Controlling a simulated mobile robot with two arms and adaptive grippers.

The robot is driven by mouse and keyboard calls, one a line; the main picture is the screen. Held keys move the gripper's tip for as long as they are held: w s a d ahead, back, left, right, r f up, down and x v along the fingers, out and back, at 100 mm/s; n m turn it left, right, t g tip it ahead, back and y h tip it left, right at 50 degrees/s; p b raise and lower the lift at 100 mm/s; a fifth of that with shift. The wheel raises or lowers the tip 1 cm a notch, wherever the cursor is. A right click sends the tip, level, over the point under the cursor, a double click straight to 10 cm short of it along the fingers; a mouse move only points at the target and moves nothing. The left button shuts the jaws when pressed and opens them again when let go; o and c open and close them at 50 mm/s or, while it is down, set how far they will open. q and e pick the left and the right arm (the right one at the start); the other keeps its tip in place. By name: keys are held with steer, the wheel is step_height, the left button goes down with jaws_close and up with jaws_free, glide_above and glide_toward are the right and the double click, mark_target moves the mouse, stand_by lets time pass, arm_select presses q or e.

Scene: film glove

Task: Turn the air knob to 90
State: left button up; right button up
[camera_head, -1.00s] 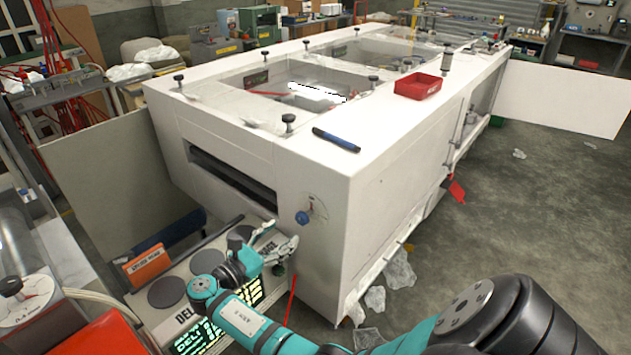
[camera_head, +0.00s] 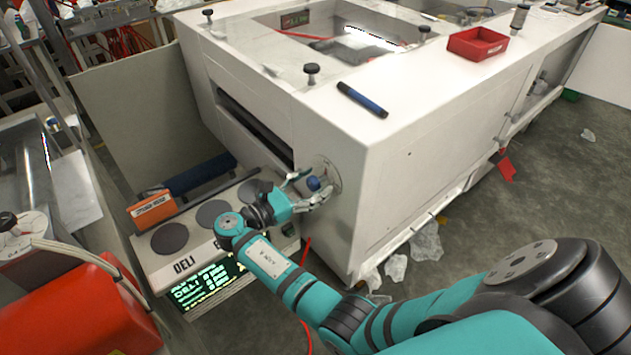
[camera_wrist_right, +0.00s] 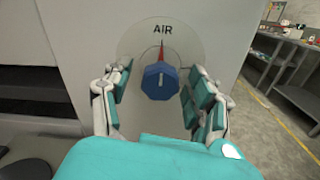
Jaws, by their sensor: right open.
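The air knob (camera_wrist_right: 160,81) is a blue faceted knob on a round pale dial marked AIR (camera_wrist_right: 190,42), on the white machine's end panel. In the right wrist view a red pointer (camera_wrist_right: 162,52) above the knob points straight up at the lettering. My right gripper (camera_wrist_right: 158,92) is open, with one finger on each side of the knob and a visible gap to both. In the head view the right gripper (camera_head: 307,190) is at the knob (camera_head: 313,183). My left gripper is not in view.
The white machine (camera_head: 420,140) fills the middle, with a blue marker (camera_head: 362,100) and a red tray (camera_head: 477,44) on top. A scale marked DELI (camera_head: 155,262) stands below the right gripper. An orange-red box (camera_head: 70,320) is at lower left. Plastic scraps (camera_head: 426,242) lie on the floor.

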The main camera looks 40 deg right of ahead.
steer(key=shift+a, duration=0.1)
steer(key=shift+c, duration=1.2)
steer(key=c, duration=0.9)
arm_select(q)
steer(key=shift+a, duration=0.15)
arm_select(e)
steer(key=shift+c, duration=0.2)
